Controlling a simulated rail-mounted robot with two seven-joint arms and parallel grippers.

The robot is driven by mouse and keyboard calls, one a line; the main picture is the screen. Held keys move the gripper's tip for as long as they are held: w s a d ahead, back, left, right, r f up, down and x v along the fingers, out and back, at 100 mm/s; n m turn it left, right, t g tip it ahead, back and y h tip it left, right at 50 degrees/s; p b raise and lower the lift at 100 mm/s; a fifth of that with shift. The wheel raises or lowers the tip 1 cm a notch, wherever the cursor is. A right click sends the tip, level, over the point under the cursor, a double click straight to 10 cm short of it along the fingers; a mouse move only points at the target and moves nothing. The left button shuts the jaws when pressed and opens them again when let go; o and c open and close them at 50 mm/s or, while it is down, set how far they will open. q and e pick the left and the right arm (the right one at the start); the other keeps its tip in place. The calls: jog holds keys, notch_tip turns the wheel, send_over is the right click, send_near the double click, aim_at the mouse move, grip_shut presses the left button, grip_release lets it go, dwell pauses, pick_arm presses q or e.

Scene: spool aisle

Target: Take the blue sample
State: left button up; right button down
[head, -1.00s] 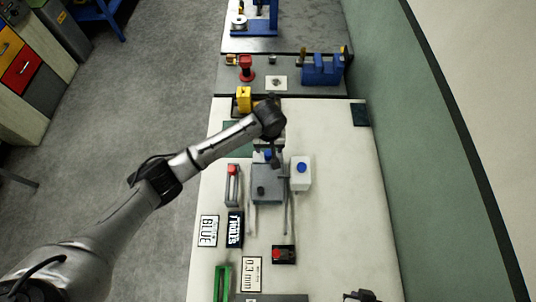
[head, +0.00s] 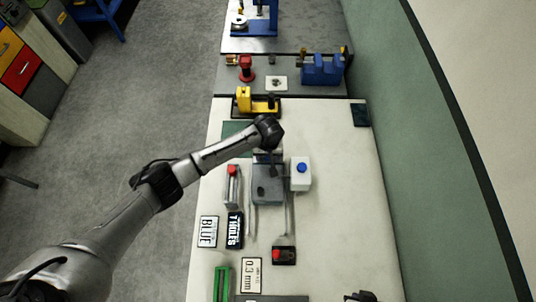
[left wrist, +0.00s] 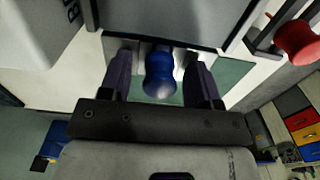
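A rounded blue piece (left wrist: 160,75), which looks like the blue sample, sits between the two fingers of my left gripper (left wrist: 160,82) in the left wrist view. The fingers are open, one on each side, with a narrow gap showing at both sides. In the head view my left gripper (head: 270,165) points down at the far end of a grey block-like fixture (head: 268,192). The blue piece is hidden there by the gripper and arm. My right gripper (head: 361,297) only just shows at the bottom edge; its fingers cannot be made out.
A white box with a blue cap (head: 301,178) stands close to the right. A red-topped holder (head: 232,187) stands to the left. Label cards reading BLUE (head: 208,231) and 0.3 mm (head: 251,275) lie nearer. A yellow device (head: 244,100) is behind. The table's right side is clear.

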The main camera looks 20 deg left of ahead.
pick_arm(q)
jog(key=c, duration=0.9)
jog(key=shift+r, duration=0.15)
